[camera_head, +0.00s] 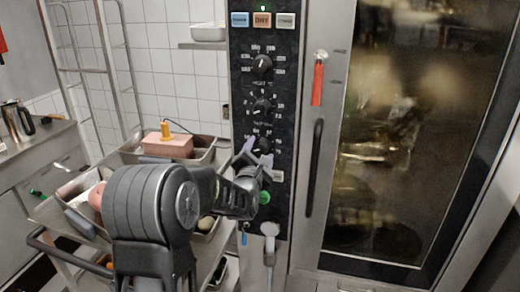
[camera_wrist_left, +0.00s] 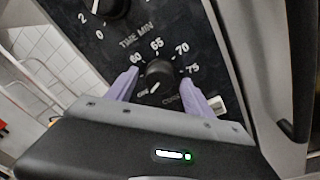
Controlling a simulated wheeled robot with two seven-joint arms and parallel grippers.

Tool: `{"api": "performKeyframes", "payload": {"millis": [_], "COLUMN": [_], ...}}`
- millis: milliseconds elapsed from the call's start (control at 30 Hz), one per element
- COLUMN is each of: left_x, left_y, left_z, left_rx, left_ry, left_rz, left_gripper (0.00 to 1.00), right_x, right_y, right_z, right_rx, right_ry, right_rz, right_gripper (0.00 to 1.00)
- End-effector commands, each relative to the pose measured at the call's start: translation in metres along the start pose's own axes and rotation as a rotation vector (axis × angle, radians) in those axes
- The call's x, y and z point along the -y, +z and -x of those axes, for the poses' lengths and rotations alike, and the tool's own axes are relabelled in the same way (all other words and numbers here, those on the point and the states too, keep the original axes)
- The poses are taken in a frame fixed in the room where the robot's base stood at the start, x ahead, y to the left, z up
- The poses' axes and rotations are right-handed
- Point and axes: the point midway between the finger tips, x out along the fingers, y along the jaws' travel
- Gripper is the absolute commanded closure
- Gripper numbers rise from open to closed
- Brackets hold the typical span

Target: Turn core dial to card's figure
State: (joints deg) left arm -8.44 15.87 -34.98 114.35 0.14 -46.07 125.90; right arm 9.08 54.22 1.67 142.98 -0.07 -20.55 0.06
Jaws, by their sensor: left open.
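The core dial (camera_head: 263,145) is the black knob lowest of three on the oven's control panel. In the left wrist view the dial (camera_wrist_left: 159,73) has 60, 65, 70 and 75 around it; its white mark seems to point down-left, near a small OFF label. My left gripper (camera_head: 259,152) is open, with its lilac fingers on either side of the dial. In the left wrist view the fingers of the gripper (camera_wrist_left: 160,78) flank the knob; I cannot tell whether they touch it. I can make out no card. My right gripper is out of view.
The time dial (camera_head: 261,107) and the top dial (camera_head: 263,67) sit above. A green button (camera_head: 264,198) is below. The oven door (camera_head: 410,130) with its handle (camera_head: 314,168) stands right. A trolley tray (camera_head: 207,155) holds a pink block (camera_head: 167,146) with a yellow-handled probe.

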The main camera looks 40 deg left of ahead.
Motion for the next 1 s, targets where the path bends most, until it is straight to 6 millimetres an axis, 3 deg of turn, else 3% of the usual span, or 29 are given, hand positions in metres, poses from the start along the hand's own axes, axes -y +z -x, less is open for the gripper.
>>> {"api": "performKeyframes", "payload": {"millis": [367,1000], "left_x": [0.0001,-0.001], "left_y": [-0.0001,0.0003], "left_z": [-0.0065,-0.0065], "left_rx": [0.0,0.001], "left_ry": [0.0,0.003], "left_rz": [0.001,0.001], "left_gripper": [0.4,0.92], "right_x": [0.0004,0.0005], "right_y": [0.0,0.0], "right_z": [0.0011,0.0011], "right_rx": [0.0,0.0], "right_ry": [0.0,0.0], "right_rz": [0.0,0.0], "right_gripper": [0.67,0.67]}}
